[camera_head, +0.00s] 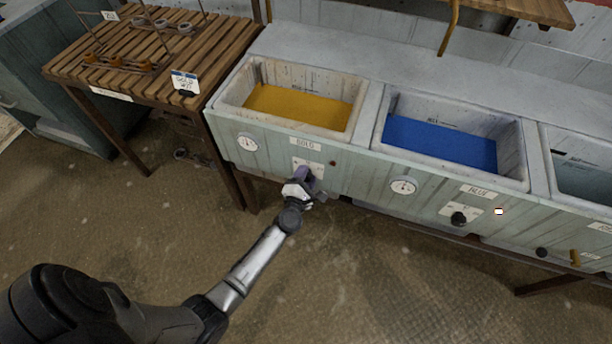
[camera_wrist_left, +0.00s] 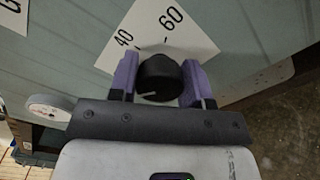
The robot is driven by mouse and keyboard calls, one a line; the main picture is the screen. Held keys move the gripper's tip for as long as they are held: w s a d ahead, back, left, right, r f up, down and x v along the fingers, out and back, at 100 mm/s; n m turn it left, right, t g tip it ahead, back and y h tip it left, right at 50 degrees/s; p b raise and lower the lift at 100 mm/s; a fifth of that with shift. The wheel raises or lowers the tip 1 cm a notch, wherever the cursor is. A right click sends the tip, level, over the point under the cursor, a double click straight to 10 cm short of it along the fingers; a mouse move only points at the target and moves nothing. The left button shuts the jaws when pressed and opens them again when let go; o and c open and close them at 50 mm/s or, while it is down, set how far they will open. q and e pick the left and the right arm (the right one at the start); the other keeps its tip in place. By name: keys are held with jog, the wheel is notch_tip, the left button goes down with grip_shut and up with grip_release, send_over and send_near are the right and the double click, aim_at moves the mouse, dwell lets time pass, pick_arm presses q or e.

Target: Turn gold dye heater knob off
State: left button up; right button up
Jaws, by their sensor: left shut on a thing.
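The gold dye vat (camera_head: 300,106) holds yellow dye, with a GOLD label (camera_head: 305,143) on its front. My left gripper (camera_head: 306,175) is at the heater dial below that label and hides the knob in the head view. In the left wrist view the black knob (camera_wrist_left: 158,76) sits between the purple fingers of my left gripper (camera_wrist_left: 159,82), which is shut on it. A white mark on the knob points to the left of the picture. The white dial plate (camera_wrist_left: 160,32) shows 40 and 60; the rest is covered. My right gripper is not in view.
A blue dye vat (camera_head: 440,142) stands to the right, with its own black knob (camera_head: 459,218). A round gauge (camera_head: 247,143) is left of the gold dial, another gauge (camera_head: 403,186) to its right. A slatted wooden table (camera_head: 140,80) stands left. The floor in front is clear.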

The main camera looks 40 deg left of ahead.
pick_arm(q)
jog(key=o, duration=0.9)
jog(key=p+v, duration=0.2)
jog(key=v, duration=1.1)
jog(key=shift+s+d, duration=0.15)
jog(key=shift+s, duration=0.25)
